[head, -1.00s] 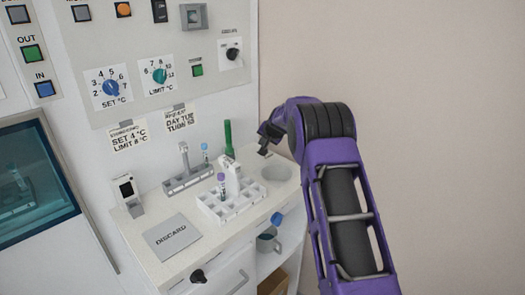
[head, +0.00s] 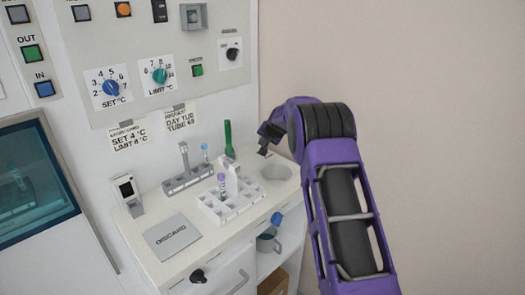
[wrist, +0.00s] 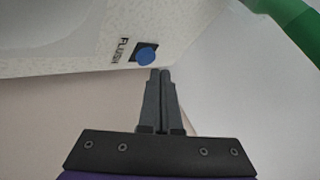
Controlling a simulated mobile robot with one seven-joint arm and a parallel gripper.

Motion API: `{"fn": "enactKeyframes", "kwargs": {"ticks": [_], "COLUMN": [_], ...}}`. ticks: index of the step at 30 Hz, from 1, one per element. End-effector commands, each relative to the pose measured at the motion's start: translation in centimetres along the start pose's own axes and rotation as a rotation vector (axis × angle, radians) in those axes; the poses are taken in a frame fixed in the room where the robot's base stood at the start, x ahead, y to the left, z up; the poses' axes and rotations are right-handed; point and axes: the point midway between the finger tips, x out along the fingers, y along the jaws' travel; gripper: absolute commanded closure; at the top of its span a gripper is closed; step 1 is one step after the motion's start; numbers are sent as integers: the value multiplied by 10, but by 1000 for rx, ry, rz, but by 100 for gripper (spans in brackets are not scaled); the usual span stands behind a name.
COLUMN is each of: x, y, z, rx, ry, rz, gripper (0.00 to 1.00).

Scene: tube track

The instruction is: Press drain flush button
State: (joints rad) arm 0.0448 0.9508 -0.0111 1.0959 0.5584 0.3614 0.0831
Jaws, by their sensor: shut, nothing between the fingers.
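The drain flush button is a round blue button (wrist: 147,56) on a dark square plate, with the word FLUSH beside it on the speckled white counter. My gripper (wrist: 160,72) is shut and empty, its fingertips just beside the button in the wrist view. I cannot tell whether they touch it. In the head view my gripper (head: 263,151) hangs above the back of the counter, close to the round drain basin (head: 276,172). The button cannot be made out in the head view.
A green upright object (head: 228,138) stands near my gripper; its green part (wrist: 293,22) also shows in the wrist view. A white tube rack (head: 230,207) stands left of the basin. A DISCARD plate (head: 172,235) lies further left. A control panel (head: 150,60) is on the wall.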

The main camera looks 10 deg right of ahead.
Motion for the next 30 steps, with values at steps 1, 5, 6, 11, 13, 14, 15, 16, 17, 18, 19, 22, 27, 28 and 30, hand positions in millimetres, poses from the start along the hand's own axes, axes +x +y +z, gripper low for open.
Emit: {"fn": "enactKeyframes", "kwargs": {"ticks": [1, 5, 6, 11, 13, 14, 15, 16, 17, 18, 19, 22, 27, 28, 30], "x": [2, 5, 6, 6, 6, 6, 6, 6, 6, 6, 6, 7, 8, 9, 9], "y": [1, 4, 4, 4, 4, 4, 4, 4, 4, 4, 4, 5, 6, 6, 7], "z": [1, 4, 4, 4, 4, 4, 4, 4, 4, 4, 4, 5, 6, 6, 7], "rx": [0, 1, 1, 1, 0, 0, 0, 0, 0, 0, 0, 0, 0, 0, 0], "ry": [0, 0, 0, 0, 0, 0, 0, 0, 0, 0, 0, 0, 0, 0, 0], "rz": [0, 0, 0, 0, 0, 0, 0, 0, 0, 0, 0, 0, 0, 0, 0], "gripper": [100, 100, 100, 100, 100, 100, 100, 100, 100, 100, 100, 100, 100, 100, 100]}}
